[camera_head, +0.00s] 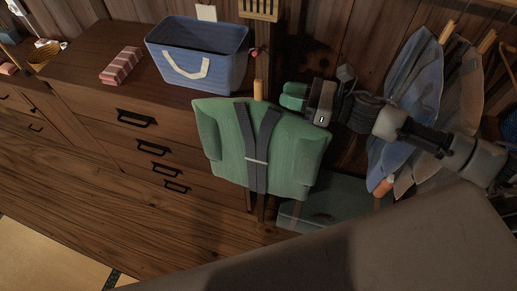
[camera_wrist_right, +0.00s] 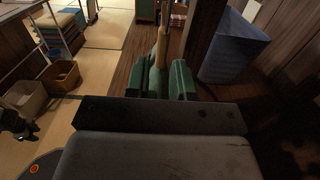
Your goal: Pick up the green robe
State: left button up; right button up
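The green robe (camera_head: 286,161), with dark strap-like bands down its front, hangs spread from a wooden peg (camera_head: 259,88) beside the drawer chest. My right gripper (camera_head: 291,97) comes in from the right, just above the robe's upper right edge and to the right of the peg. In the right wrist view, its two green fingers (camera_wrist_right: 162,82) are apart. The peg (camera_wrist_right: 161,47) and a green strip of robe show between or beyond them; I cannot tell whether they touch the cloth. My left gripper is not in view.
A wooden drawer chest (camera_head: 143,131) stands at left, carrying a blue basket (camera_head: 214,69) and a pink striped bundle (camera_head: 121,66). Blue (camera_head: 405,95) and brown (camera_head: 457,85) garments hang at right, close to my right arm. A dark green box (camera_head: 330,196) sits below the robe.

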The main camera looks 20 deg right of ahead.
aim_at(259, 80)
jog(key=shift+x, duration=1.1)
jog(key=p, duration=0.1)
jog(key=w+a+r+p, duration=0.1)
jog(key=shift+w+a+r+p, duration=0.1)
jog(key=shift+w+a+p, duration=0.1)
jog(key=shift+w+p, duration=0.15)
jog(key=p+x, duration=0.1)
jog(key=x, duration=0.2)
jog(key=shift+r+p, duration=0.1)
jog(key=shift+p, duration=0.25)
jog(key=shift+w+a, duration=0.1)
jog(key=shift+a, duration=0.15)
jog(key=shift+f, duration=0.2)
grip_shut()
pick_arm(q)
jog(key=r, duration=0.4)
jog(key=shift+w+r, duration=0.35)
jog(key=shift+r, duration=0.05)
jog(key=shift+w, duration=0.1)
pick_arm(e)
jog(key=shift+r, duration=0.15)
